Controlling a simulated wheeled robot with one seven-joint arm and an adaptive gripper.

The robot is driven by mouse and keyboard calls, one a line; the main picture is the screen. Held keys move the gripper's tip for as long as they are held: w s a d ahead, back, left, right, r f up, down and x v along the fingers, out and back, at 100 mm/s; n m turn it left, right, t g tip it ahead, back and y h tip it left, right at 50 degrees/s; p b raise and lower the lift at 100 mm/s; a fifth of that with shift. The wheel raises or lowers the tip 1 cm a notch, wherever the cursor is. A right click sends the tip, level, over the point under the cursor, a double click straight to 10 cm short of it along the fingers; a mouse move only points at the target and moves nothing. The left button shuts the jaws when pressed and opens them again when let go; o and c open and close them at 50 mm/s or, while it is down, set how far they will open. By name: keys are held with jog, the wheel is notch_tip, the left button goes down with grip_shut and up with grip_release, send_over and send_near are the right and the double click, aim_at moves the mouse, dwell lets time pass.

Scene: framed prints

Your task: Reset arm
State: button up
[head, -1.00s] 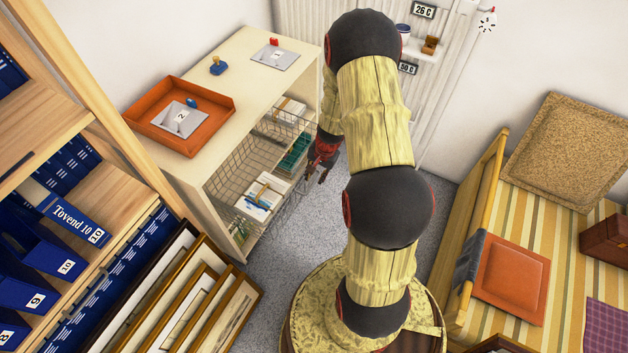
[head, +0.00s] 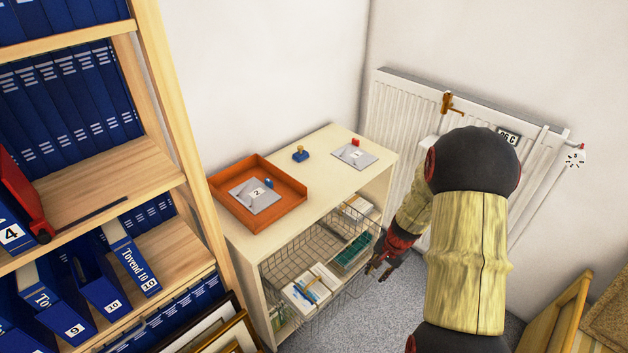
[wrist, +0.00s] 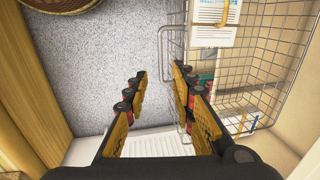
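My gripper (head: 380,267) hangs at the right end of the low cream cabinet, beside the wire basket, in the head view.
The cream cabinet (head: 315,222) carries an orange tray (head: 298,190), a blue stamp (head: 300,154) and a grey plate (head: 354,157). A bookcase (head: 160,90) with blue binders fills the left. A radiator (head: 395,115) stands behind. Grey carpet (head: 400,305) is clear below my gripper.

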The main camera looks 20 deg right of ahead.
jog(key=s+a+r+n+t, duration=0.1)
jog(key=s+a+r+n, duration=0.3)
jog(key=a+r, duration=0.4)
jog(key=s+a+r+n+t+p, duration=0.1)
jog(key=s+a+r+n, duration=0.4)
jog(key=a+r, duration=0.4)
jog(key=s+a+r+n+t, duration=0.1)
jog(key=s+a+r+n, duration=0.3)
jog(key=r, duration=1.6)
jog(key=s+a, duration=0.2)
jog(key=a, duration=0.2)
jog(key=shift+a+n+t+h, duration=0.25)
jog(key=shift+n+t+h, duration=0.15)
